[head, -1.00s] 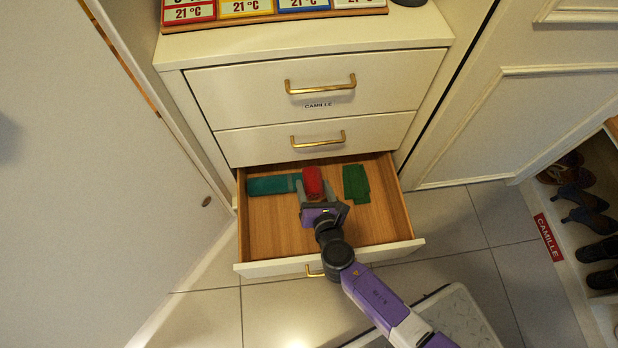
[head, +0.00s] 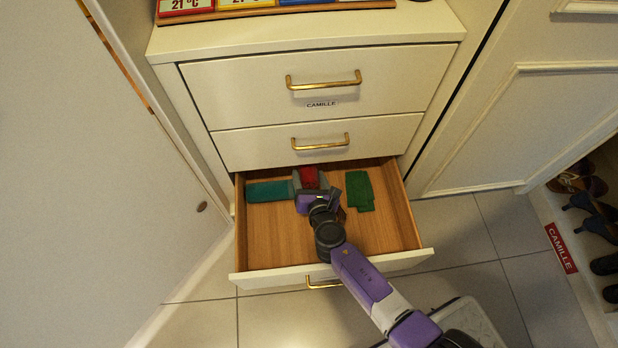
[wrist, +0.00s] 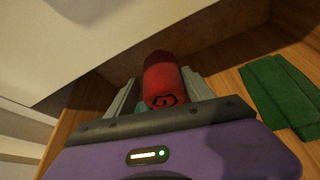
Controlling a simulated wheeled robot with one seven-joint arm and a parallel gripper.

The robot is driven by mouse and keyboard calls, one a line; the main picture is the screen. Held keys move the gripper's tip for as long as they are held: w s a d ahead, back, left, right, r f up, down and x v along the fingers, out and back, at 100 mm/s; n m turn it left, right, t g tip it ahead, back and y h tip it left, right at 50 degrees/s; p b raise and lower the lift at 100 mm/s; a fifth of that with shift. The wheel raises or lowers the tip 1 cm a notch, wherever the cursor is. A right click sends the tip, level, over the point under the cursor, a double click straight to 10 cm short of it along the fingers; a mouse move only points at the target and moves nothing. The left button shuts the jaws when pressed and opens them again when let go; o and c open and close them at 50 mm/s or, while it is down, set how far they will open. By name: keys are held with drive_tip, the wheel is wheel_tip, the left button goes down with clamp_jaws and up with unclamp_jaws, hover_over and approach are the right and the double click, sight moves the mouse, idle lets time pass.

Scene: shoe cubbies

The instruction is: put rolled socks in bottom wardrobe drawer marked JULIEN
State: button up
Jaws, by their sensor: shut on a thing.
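The red rolled socks (head: 309,177) are between the fingers of my gripper (head: 309,184), inside the open bottom drawer (head: 270,240), toward its back. In the wrist view the red roll (wrist: 162,80) sits upright between the two grey fingers, its spiral end facing the camera. My gripper (wrist: 163,92) is shut on it. I cannot tell whether the roll touches the drawer floor. The front of the bottom drawer shows a brass handle (head: 322,283); no JULIEN label is readable on it.
A teal folded item (head: 269,191) lies in the drawer left of my gripper, and a green folded item (head: 360,191) lies to the right. The drawer's front half has bare floor. The closed drawer above (head: 320,142) overhangs the back. A CAMILLE label (head: 321,105) is on the top drawer.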

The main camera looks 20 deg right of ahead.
drive_tip(key=shift+f+b, duration=0.4)
drive_tip(key=o, duration=1.3)
drive_tip(key=shift+o, duration=0.2)
drive_tip(key=shift+r, duration=0.1)
drive_tip(key=shift+r+p, duration=0.55)
drive_tip(key=shift+p, duration=0.1)
drive_tip(key=p+v, duration=0.4)
drive_tip(key=v, duration=0.8)
drive_tip(key=shift+f, duration=0.2)
